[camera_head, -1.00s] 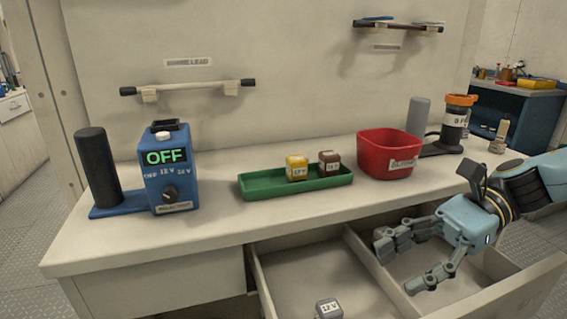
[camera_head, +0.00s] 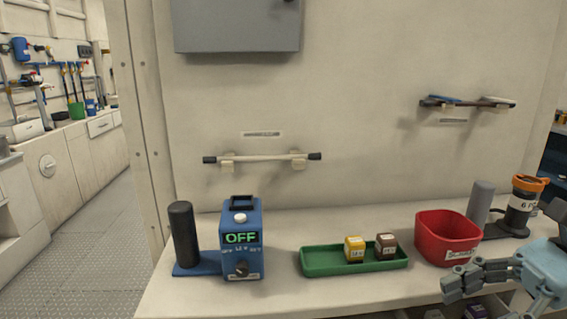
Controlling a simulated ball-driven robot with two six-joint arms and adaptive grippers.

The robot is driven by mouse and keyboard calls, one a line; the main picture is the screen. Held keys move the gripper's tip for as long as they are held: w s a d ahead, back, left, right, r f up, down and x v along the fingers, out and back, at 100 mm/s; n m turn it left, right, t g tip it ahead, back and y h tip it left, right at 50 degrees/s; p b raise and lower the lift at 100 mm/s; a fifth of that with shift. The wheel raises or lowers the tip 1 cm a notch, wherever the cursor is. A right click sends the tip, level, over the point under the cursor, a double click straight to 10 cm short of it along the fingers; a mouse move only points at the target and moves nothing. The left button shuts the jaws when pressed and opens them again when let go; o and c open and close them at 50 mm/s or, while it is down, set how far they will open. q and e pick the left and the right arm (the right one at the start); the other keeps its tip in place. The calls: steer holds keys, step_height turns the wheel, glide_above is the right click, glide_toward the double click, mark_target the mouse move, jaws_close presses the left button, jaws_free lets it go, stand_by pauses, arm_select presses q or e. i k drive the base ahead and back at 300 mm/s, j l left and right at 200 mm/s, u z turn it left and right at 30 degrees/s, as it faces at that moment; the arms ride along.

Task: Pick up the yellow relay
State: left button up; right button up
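The yellow relay (camera_head: 354,248) is a small cube with a white label. It sits in the green tray (camera_head: 320,262) on the bench, just left of a brown relay (camera_head: 386,245). My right gripper (camera_head: 468,285) is at the lower right, in front of the bench edge and below the red bin. Its fingers are spread apart with nothing seen between them. It is to the right of the yellow relay and apart from it. My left gripper is out of view.
A blue device reading OFF (camera_head: 242,240) stands left of the tray beside a black cylinder (camera_head: 183,234). A red bin (camera_head: 447,238) is right of the tray, near an orange-capped jar (camera_head: 522,206). A drawer below is partly visible. Bench between device and tray is clear.

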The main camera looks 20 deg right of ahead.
mark_target(354, 247)
steer(key=k, duration=1)
